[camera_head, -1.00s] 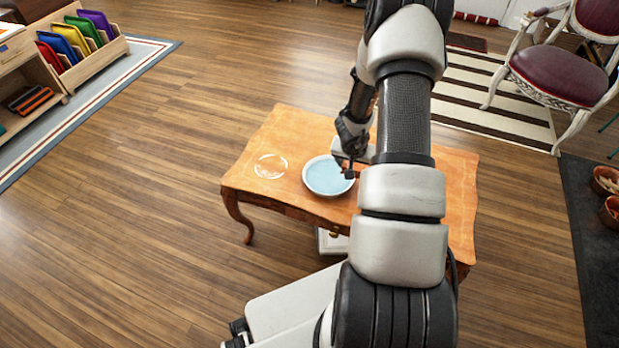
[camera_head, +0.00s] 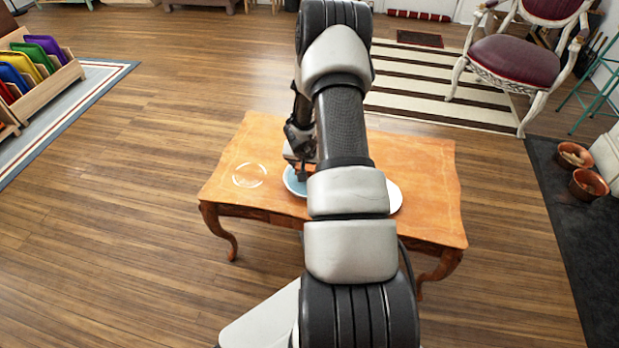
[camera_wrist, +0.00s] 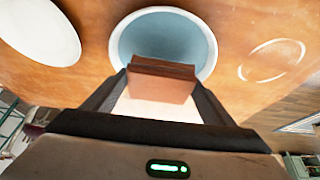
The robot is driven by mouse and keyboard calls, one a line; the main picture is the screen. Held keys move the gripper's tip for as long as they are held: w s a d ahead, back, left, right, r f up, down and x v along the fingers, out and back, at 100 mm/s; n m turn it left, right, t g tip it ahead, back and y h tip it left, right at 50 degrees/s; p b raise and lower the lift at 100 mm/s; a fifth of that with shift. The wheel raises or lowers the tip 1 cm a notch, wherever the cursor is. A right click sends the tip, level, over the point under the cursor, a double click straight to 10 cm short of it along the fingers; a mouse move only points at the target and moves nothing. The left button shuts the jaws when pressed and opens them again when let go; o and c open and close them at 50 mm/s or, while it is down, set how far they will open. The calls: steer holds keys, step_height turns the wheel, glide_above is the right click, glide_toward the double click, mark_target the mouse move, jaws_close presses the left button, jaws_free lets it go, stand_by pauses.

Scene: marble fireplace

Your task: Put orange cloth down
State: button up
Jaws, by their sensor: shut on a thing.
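The orange cloth (camera_wrist: 162,80) shows in the wrist view as a folded, rust-brown piece between the fingertips, with a pale patch just below it. My gripper (camera_wrist: 160,90) is shut on it. The cloth is over the near part of a round white bowl (camera_wrist: 205,42) with a blue inside. I cannot tell whether the cloth touches the bowl. In the head view my gripper (camera_head: 303,176) is low over the bowl (camera_head: 290,184), and my arm hides the cloth and part of the bowl.
The orange wooden table (camera_head: 425,165) carries a white plate (camera_head: 395,198) right of the bowl and a thin pale ring (camera_head: 250,175) to its left. The table's far left is bare. A red chair (camera_head: 515,60) stands beyond the table to the right.

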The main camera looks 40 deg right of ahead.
step_height(320, 180, down, 4)
steer(key=shift+r+b, duration=0.15)
steer(key=shift+b, duration=0.75)
steer(key=shift+r, duration=0.15)
steer(key=o, duration=0.9)
steer(key=shift+f, duration=0.2)
steer(key=shift+r, duration=0.1)
steer(key=shift+a+r, duration=0.1)
steer(key=shift+r, duration=0.3)
steer(key=p+v, duration=0.4)
steer(key=v, duration=0.7)
steer(key=shift+s+a+r, duration=0.1)
steer(key=shift+s, duration=0.05)
